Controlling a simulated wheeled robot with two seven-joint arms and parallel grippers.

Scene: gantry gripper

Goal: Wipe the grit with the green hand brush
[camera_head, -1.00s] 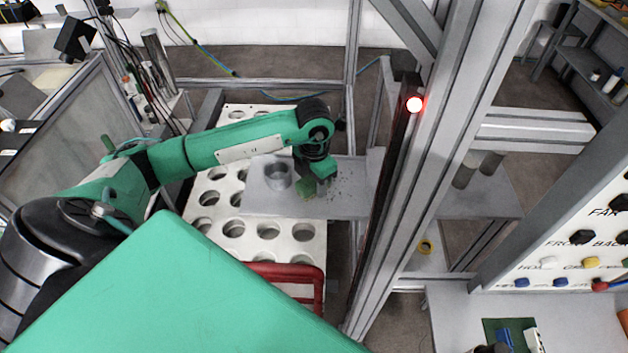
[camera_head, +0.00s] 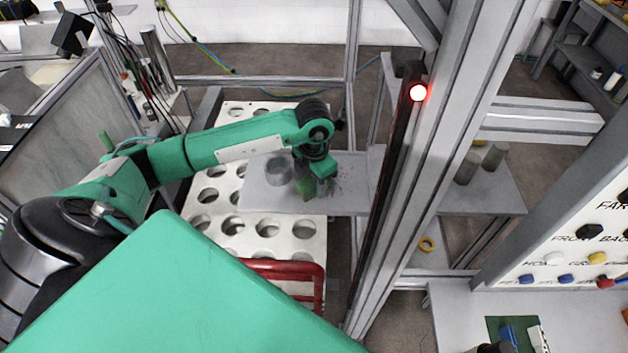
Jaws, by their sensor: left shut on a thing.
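A grey metal plate (camera_head: 262,203) lies over part of the white panel with round holes. Dark grit (camera_head: 341,187) is scattered on the plate, right of the brush. My left gripper (camera_head: 316,176) points down above the plate, shut on the green hand brush (camera_head: 307,190). The brush head is low at the plate, just left of the grit; I cannot tell whether its bristles touch. The gripper's fingers are small and partly hidden by the wrist. My right gripper is not in view.
A grey metal cup (camera_head: 279,171) stands on the plate, close left of the brush. The white holed panel (camera_head: 240,246) lies beneath. A red tubular frame (camera_head: 318,288) is in front. A thick gantry post (camera_head: 425,170) rises right of the plate.

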